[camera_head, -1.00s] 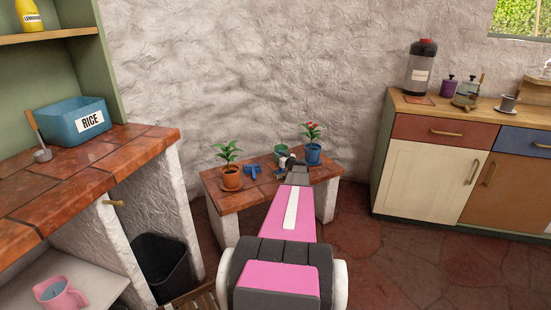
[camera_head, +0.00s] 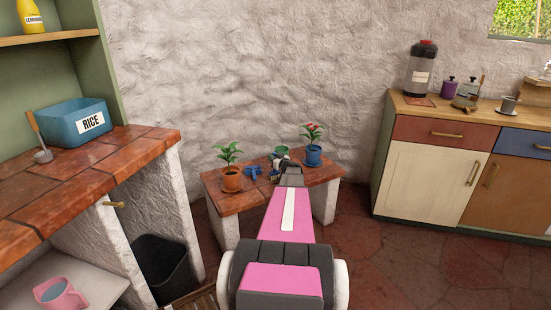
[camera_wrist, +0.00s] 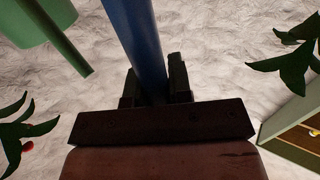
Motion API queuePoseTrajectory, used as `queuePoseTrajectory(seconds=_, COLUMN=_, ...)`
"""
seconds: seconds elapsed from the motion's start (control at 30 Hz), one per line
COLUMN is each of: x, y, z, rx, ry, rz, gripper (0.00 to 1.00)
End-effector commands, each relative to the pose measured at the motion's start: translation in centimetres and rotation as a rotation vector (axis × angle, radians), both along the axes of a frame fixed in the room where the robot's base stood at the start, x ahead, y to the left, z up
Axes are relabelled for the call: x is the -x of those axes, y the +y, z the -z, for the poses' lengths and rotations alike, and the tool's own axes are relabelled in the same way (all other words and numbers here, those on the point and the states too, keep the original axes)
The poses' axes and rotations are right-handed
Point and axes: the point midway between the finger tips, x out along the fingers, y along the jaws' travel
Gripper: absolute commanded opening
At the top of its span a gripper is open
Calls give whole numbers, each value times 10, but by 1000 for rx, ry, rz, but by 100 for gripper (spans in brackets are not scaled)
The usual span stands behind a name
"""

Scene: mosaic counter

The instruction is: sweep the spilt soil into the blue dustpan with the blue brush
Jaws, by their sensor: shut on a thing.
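My gripper (camera_head: 281,165) is over the low tiled table, and it is shut on the blue brush. In the wrist view the brush's blue handle (camera_wrist: 135,38) stands between the two dark fingers (camera_wrist: 153,88). The brush's bristle end cannot be made out. The blue dustpan (camera_head: 250,173) lies on the table just left of my gripper, next to the orange plant pot. The spilt soil cannot be made out; my arm and gripper cover part of the tabletop.
The low table (camera_head: 228,200) also bears an orange pot (camera_head: 232,181) with a plant on the left, a green pot (camera_head: 280,151) behind my gripper, and a blue pot (camera_head: 313,157) with red flowers on the right. A higher brick counter (camera_head: 90,165) stands at left.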

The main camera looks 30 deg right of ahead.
Motion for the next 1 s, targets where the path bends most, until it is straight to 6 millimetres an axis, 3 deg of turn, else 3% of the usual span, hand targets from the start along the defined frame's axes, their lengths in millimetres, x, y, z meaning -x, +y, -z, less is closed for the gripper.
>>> queuePoseTrajectory(seconds=1.0, x=-3, y=53, z=1, rx=0, ry=1, rz=-1, gripper=0)
